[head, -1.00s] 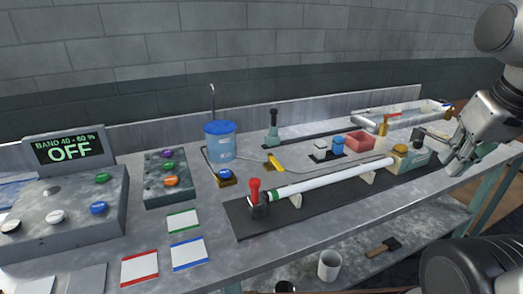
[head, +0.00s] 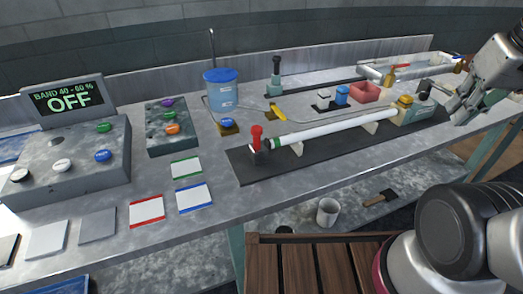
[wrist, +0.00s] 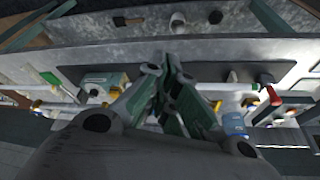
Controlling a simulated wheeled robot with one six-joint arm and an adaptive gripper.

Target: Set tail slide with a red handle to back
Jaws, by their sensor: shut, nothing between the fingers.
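The slide with the red handle (head: 257,135) stands at the left front end of a black base plate (head: 240,168), next to the green-banded end of a long white tube (head: 335,130). Its handle points up. A red part, likely the same handle, shows at the right of the wrist view (wrist: 273,96). My gripper (head: 459,115) is at the far right of the bench, well away from the red handle. Its fingers (wrist: 170,70) are together and hold nothing. Exact handle travel is hard to read from here.
A black-handled slide (head: 276,72), a blue container (head: 221,95), a yellow-handled valve (head: 277,112) and a red tray (head: 370,94) stand behind the tube. A display (head: 68,98) reads OFF. Coloured-edged cards lie at the front left. A slatted wooden surface (head: 310,270) is below.

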